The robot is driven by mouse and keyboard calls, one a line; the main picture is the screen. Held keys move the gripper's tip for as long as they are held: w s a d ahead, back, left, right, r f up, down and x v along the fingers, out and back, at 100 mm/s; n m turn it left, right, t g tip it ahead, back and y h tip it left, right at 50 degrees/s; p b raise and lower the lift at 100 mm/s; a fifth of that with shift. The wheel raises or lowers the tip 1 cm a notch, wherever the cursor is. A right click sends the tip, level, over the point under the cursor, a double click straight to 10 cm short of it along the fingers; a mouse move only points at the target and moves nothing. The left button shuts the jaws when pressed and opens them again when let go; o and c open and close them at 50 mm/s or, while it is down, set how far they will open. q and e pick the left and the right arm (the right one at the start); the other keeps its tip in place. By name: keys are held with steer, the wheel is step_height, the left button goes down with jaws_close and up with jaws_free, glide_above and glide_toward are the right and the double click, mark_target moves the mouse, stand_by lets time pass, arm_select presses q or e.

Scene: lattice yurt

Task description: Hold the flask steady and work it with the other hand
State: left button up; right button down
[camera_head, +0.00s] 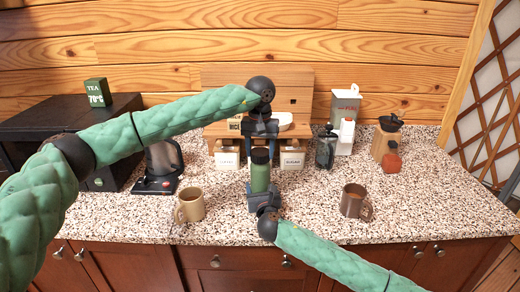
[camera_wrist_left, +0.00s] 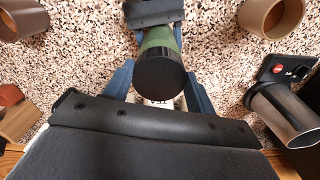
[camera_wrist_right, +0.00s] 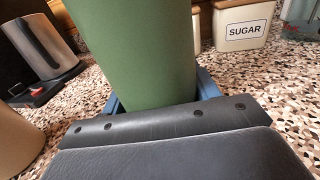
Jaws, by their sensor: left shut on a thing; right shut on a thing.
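The green flask (camera_head: 260,177) with a dark lid (camera_head: 260,155) stands upright near the front middle of the counter. My right gripper (camera_head: 261,197) is shut around the lower part of its green body, which fills the middle of the right wrist view (camera_wrist_right: 135,50). The flask's bottom is hidden by this gripper. My left gripper (camera_head: 262,140) comes down from above and is shut on the lid. In the left wrist view the lid's round top (camera_wrist_left: 158,78) lies between the blue fingers. The exact finger contact is hard to see.
A tan mug (camera_head: 190,206) stands left of the flask, a brown mug (camera_head: 352,201) right. A kettle (camera_head: 162,160) is at the left. The front right counter is clear.

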arm_select(q)
steer(key=m, duration=0.6)
steer(key=shift+a, duration=0.1)
steer(key=o, duration=1)
steer(key=shift+o, duration=0.2)
steer(key=shift+r, duration=0.1)
steer(key=shift+r, duration=2.2)
steer(key=shift+c, duration=0.4)
